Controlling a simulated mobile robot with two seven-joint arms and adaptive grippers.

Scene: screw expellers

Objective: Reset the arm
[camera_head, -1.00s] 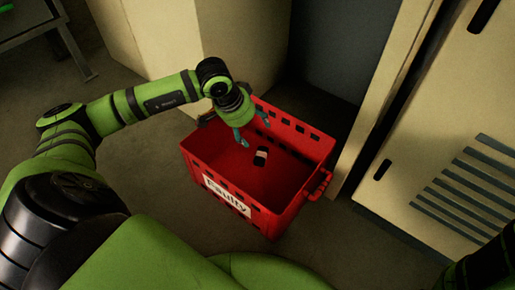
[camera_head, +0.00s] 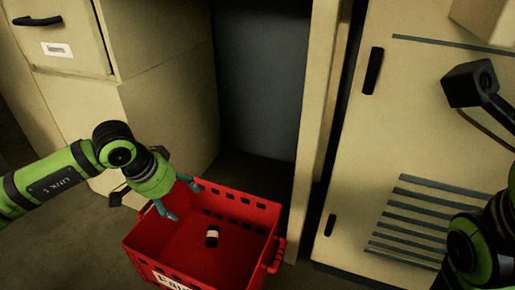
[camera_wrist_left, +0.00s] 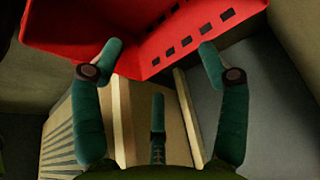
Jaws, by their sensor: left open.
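My left arm comes in from the left in the head view. Its gripper (camera_head: 178,198) is open and empty above the back-left part of a red crate (camera_head: 146,249). In the left wrist view, the teal fingers of this gripper (camera_wrist_left: 160,60) are spread with nothing between them. The crate's red wall (camera_wrist_left: 185,38) shows beyond the fingertips. A small black-and-white item (camera_head: 212,236) lies inside the crate, apart from the fingers. Part of my right arm (camera_head: 478,245) shows at the right edge of the head view; its gripper is not visible.
The crate bears a partly cut-off label (camera_head: 172,281). A beige drawer cabinet (camera_head: 160,85) stands behind it on the left. A beige cabinet with slats (camera_head: 420,130) stands on the right. A dark box-shaped object (camera_head: 470,84) shows at upper right. Floor is clear left of the crate.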

